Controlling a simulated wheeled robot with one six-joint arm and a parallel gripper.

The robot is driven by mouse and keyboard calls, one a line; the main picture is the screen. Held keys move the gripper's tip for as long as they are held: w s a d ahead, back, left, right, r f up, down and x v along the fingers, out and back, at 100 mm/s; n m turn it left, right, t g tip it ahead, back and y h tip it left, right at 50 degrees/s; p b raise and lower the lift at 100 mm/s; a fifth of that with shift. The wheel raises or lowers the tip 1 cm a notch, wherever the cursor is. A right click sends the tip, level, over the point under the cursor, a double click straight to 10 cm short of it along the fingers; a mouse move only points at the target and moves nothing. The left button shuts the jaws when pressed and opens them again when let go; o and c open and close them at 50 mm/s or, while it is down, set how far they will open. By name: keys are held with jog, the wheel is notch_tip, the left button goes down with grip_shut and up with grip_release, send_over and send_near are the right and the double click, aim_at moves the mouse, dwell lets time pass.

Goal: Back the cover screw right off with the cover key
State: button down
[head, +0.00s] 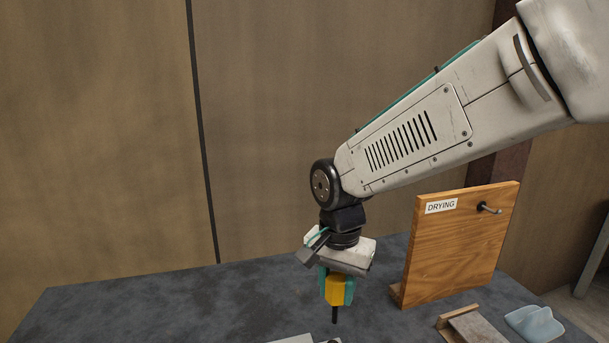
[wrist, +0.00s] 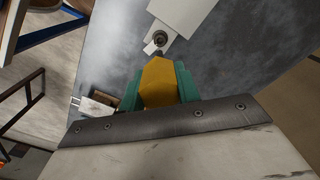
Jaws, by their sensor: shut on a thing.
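My gripper (head: 337,289) is shut on the cover key, with its green fingers on either side of the yellow handle (head: 335,291). The key points down, and its dark shaft (head: 335,315) shows below the fingers. The yellow handle (wrist: 158,82) also fills the space between the fingers in the wrist view. The cover screw (wrist: 160,38) is a round dark head on a narrow pale tab of a light plate (wrist: 184,14), just beyond the key's tip. I cannot tell whether the tip touches the screw. In the head view only a sliver of pale plate (head: 292,340) shows.
A wooden board (head: 455,250) labelled DRYING, with a dark peg (head: 488,209), stands upright on the right of the dark bench (head: 180,300). A small wood-edged block (head: 475,326) and a pale blue cloth (head: 535,323) lie in front. The bench's left side is clear.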

jog(key=shift+r, duration=2.25)
